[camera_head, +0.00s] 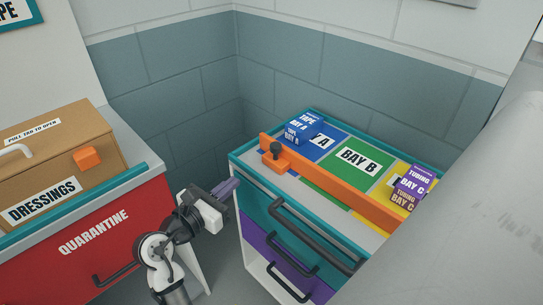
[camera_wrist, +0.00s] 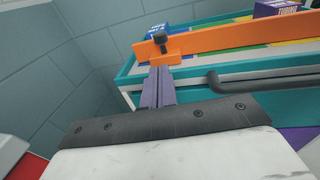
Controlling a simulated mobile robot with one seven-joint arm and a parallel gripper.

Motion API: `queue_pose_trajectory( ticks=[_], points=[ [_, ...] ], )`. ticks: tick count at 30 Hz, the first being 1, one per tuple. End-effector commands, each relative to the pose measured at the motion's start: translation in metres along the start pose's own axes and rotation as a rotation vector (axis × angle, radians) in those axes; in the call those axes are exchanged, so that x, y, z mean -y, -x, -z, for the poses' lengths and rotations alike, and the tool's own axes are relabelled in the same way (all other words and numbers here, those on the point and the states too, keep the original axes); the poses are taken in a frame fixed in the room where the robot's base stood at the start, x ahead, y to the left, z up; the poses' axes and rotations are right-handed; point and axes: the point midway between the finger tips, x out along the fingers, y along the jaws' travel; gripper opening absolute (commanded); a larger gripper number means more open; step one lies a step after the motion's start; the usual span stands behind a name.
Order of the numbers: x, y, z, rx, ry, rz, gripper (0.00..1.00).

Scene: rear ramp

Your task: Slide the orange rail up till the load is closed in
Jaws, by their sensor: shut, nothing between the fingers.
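The orange rail (camera_head: 333,187) lies across the top of the teal cart, in front of the coloured bays. In the wrist view the rail (camera_wrist: 240,39) runs to the right from the knob block (camera_wrist: 160,47). The load is a blue tape box (camera_head: 303,127) on the blue bay and purple tubing boxes (camera_head: 414,184) on the yellow bay, behind the rail. My gripper (camera_head: 232,184) is shut and empty, beside the cart's left front corner. Its purple fingers (camera_wrist: 158,86) point toward the knob block, apparently short of it.
The teal cart (camera_head: 255,195) has drawers with dark handles in front. A red quarantine unit (camera_head: 95,240) with a cardboard dressings box (camera_head: 60,155) stands at left. A tiled wall (camera_head: 300,60) closes the back. The green bay (camera_head: 345,172) holds no box.

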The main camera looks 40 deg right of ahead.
Motion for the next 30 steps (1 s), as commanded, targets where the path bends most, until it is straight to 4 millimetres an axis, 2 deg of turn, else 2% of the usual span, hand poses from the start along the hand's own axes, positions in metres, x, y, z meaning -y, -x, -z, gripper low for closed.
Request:
queue_pose_trajectory(
  ticks=[4,7,21,25,30],
  points=[
    [0.000,-0.004,-0.001,-0.001,0.032,0.005,0.00],
    [0.001,-0.017,-0.002,-0.001,0.031,0.006,0.00],
    [0.001,-0.113,-0.002,-0.002,0.029,0.006,0.00],
    [0.001,-0.129,-0.002,-0.001,0.029,0.003,0.00],
    [0.000,-0.138,0.000,-0.002,0.029,0.003,0.00]
  ],
)
